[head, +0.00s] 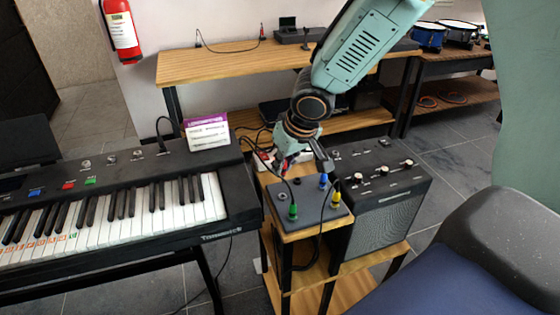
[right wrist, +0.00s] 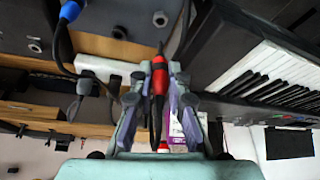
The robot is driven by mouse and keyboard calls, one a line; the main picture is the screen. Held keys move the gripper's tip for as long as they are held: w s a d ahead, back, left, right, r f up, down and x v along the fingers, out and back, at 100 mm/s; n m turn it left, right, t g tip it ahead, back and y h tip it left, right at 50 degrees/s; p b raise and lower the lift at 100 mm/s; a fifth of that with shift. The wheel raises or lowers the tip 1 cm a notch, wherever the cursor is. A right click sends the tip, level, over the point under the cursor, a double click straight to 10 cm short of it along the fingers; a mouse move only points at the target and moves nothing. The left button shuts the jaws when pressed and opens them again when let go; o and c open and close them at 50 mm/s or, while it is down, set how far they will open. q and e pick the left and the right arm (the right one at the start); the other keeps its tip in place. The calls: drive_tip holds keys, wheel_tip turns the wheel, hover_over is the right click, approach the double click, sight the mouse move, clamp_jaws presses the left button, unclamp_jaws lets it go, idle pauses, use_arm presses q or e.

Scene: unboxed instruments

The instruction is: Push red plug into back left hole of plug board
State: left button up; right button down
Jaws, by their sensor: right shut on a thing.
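The plug board (head: 311,213) is a dark box on a small wooden stand. It carries a green plug (head: 293,211), a blue plug (head: 323,181) and a yellow plug (head: 336,200). My right gripper (head: 293,163) is above the board's back left side and partly hides that area. In the right wrist view, the gripper (right wrist: 160,78) is shut on the red plug (right wrist: 160,83), whose dark tip points toward the board (right wrist: 100,18). The tip looks apart from the board, near its edge. The blue plug (right wrist: 69,12) shows there too. My left gripper is not in view.
A keyboard (head: 115,205) stands close on the left, and a black amplifier (head: 385,195) close on the right. A white power strip (right wrist: 97,68) lies behind the board. Cables run around the board. A wooden bench (head: 205,67) stands behind.

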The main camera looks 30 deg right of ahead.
sight(284, 175)
drive_tip(key=shift+w+a+f, duration=0.1)
drive_tip(key=shift+a+f, duration=0.1)
drive_tip(key=shift+f, duration=0.1)
drive_tip(key=shift+w+a+f+b, duration=0.15)
drive_tip(key=shift+f+b, duration=0.1)
drive_tip(key=shift+b, duration=0.15)
drive_tip(key=shift+f+b, duration=0.3)
drive_tip(key=shift+f, duration=0.1)
drive_tip(key=shift+s+d+f+b, duration=0.2)
drive_tip(key=shift+d+f+b, duration=0.25)
drive_tip(key=shift+f+b, duration=0.45)
drive_tip(key=shift+f, duration=0.15)
drive_tip(key=shift+w+a+f+b, duration=0.15)
drive_tip(key=shift+a+f+b, duration=0.15)
drive_tip(key=shift+f+b, duration=0.4)
drive_tip(key=shift+s+d, duration=0.2)
drive_tip(key=shift+d, duration=0.1)
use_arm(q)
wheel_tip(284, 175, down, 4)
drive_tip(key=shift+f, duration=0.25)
use_arm(e)
drive_tip(key=shift+a, duration=0.1)
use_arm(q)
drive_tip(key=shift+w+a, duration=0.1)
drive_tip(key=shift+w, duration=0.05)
use_arm(e)
drive_tip(key=shift+w+a, duration=0.15)
drive_tip(key=shift+f, duration=0.1)
